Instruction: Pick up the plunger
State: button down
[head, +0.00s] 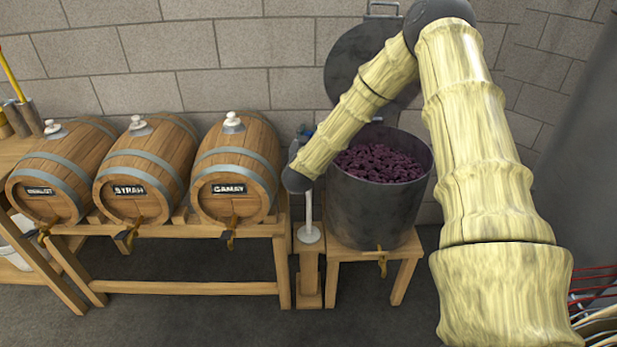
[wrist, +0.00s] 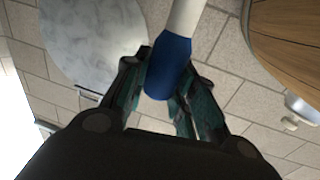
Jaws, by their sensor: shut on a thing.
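The plunger has a white shaft and a round pale disc (head: 308,235) at its lower end. It hangs or stands upright between the right barrel and the metal vat in the head view. In the wrist view its blue grip end (wrist: 169,66) and part of the white shaft (wrist: 187,14) show. My gripper (wrist: 163,82) is shut on the blue end, with one finger on each side. In the head view my arm mostly hides the gripper and the plunger's top. I cannot tell whether the disc touches the wooden post below it.
The vat (head: 372,212) of dark grapes (head: 380,163) stands close right on a wooden stand, its lid (head: 345,62) raised behind. Barrels marked Syrah (head: 143,178) and Gamay (head: 236,172) lie left on a rack (head: 190,288). The wooden post (head: 309,285) is below the disc. Floor in front is clear.

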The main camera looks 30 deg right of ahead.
jog(key=shift+r, duration=0.15)
jog(key=shift+r+b, duration=0.4)
jog(key=shift+r, duration=1.25)
jog(key=s+d+r+b+v, duration=0.1)
jog(key=d+b+v, duration=0.1)
jog(key=v, duration=1.3)
jog(key=shift+s+a+r, duration=0.25)
jog(key=shift+s+a, duration=0.05)
jog(key=shift+s, duration=0.3)
